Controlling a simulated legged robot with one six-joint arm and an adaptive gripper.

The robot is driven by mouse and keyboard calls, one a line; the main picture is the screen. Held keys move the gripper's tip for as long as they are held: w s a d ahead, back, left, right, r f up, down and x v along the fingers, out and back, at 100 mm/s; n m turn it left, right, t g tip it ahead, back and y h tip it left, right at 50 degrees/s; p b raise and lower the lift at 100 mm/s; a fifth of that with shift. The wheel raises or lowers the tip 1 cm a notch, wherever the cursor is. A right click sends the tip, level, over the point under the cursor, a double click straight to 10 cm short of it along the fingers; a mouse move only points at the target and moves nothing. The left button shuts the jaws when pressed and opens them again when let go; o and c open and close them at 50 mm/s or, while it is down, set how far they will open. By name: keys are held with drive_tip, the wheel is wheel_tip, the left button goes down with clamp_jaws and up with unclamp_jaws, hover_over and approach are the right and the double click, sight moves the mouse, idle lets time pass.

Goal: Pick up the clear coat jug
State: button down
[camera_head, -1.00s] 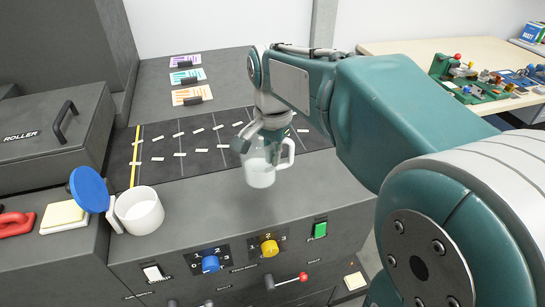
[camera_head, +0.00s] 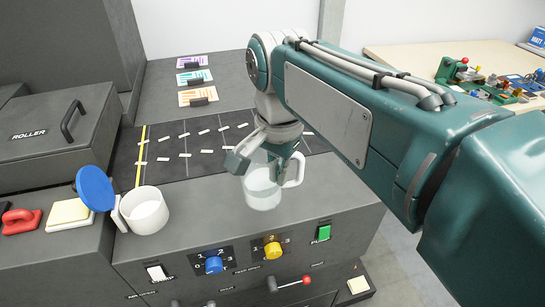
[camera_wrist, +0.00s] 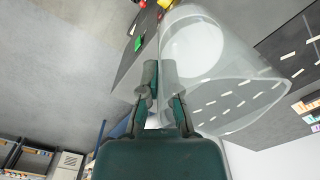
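The clear jug (camera_head: 263,192) has a see-through body and a handle on its right side in the head view. I take it as the clear coat jug. My gripper (camera_head: 268,165) is at the jug's upper part, with its fingers closed on it; the jug moves with the gripper. In the wrist view the fingers (camera_wrist: 158,92) are close together at the near side of the jug (camera_wrist: 225,75), which fills the upper right. The exact contact is partly hidden. The jug appears held over the grey machine top, close to upright.
The roller box (camera_head: 50,130), a dark marked mat (camera_head: 200,148) and colour cards (camera_head: 195,77) lie behind. Knobs (camera_head: 214,265) line the front panel. A cluttered table (camera_head: 400,55) is at the back right.

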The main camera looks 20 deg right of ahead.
drive_tip(key=shift+s+a+r, duration=0.15)
drive_tip(key=shift+s+r, duration=0.1)
drive_tip(key=shift+s, duration=0.25)
